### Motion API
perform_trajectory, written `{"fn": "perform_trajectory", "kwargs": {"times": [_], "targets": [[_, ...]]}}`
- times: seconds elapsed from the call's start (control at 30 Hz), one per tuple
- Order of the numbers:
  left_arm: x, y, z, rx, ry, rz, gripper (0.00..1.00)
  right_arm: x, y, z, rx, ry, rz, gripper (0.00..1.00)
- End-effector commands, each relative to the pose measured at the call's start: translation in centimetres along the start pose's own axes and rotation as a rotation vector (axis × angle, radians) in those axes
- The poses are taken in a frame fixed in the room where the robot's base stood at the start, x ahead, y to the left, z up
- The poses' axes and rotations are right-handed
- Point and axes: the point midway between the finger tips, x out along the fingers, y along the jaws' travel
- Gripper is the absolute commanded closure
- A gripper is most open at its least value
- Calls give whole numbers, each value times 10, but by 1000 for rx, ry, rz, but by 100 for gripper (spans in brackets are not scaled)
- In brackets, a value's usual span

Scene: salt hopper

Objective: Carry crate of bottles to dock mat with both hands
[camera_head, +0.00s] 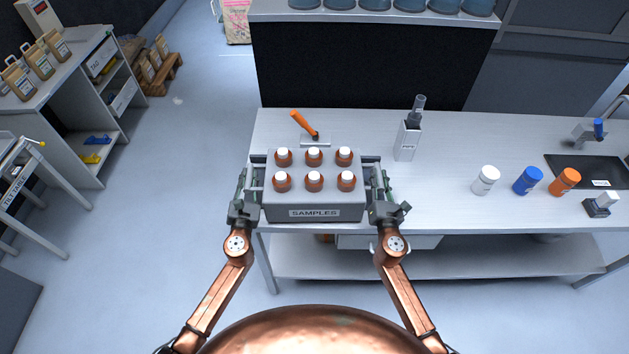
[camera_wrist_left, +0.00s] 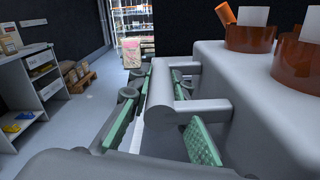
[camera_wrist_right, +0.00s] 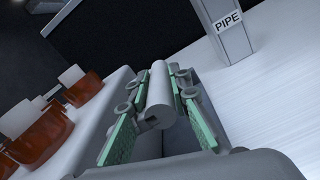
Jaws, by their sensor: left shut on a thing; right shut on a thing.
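The grey crate (camera_head: 312,197) labelled SAMPLES holds several brown bottles (camera_head: 314,181) with white caps, all upright. It is level at the front left of the bench; I cannot tell whether it rests on the top or hangs just above it. My left gripper (camera_head: 252,182) is shut on the crate's left handle, which shows between the green pads in the left wrist view (camera_wrist_left: 176,95). My right gripper (camera_head: 376,182) is shut on the right handle, a round bar in the right wrist view (camera_wrist_right: 160,95). I cannot make out a dock mat.
Behind the crate on the bench (camera_head: 450,135) lies an orange-handled tool (camera_head: 304,124). A grey PIPE holder (camera_head: 407,140) stands to its right. White, blue (camera_head: 527,180) and orange jars stand further right. Open floor (camera_head: 185,170) lies left of the bench; shelves and a cart stand far left.

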Motion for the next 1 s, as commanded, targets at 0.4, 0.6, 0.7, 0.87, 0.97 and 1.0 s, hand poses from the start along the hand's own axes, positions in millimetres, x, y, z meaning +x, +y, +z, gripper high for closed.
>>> {"fn": "perform_trajectory", "kwargs": {"times": [0.4,0.6,0.7,0.87,0.97,1.0], "targets": [[0,0,0,0,1,1,100,0,0,0,0,0,-1,100],[0,1,-1,0,1,1,100,0,0,0,0,1,-1,100],[1,2,6,0,-10,3,100,1,3,6,0,-9,4,100],[1,2,8,0,-9,3,100,1,3,7,0,-9,4,100],[1,3,11,0,-10,3,100,1,4,11,0,-10,4,100],[1,4,13,0,-11,3,100,1,5,13,0,-10,4,100]]}}
